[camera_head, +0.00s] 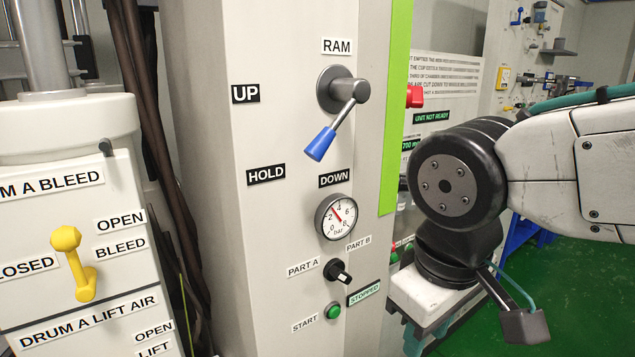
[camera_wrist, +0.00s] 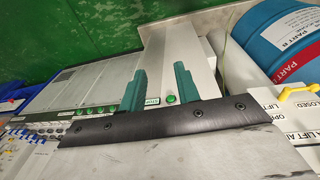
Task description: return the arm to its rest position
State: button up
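My arm (camera_head: 560,160) enters the head view from the right and bends down at a black joint (camera_head: 455,185), in front of the cabinet's right side.
A grey column carries the RAM lever (camera_head: 337,110), blue handle pointing down-left near DOWN, a gauge (camera_head: 336,216), a black knob (camera_head: 338,271) and a green START button (camera_head: 333,310). A yellow bleed handle (camera_head: 75,262) is at left. A blue drum (camera_wrist: 280,42) shows upper right. Green floor (camera_head: 500,300) lies right.

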jog(key=s+d+f+m, duration=0.1)
jog(key=s+d+m, duration=0.1)
jog(key=d, duration=0.5)
jog(key=s+d+f+m, duration=0.1)
jog(key=s+d+m, duration=0.1)
jog(key=d+m, duration=0.2)
jog(key=d, duration=0.2)
jog(key=shift+s+d+m, duration=0.3)
jog(key=shift+d, duration=0.1)
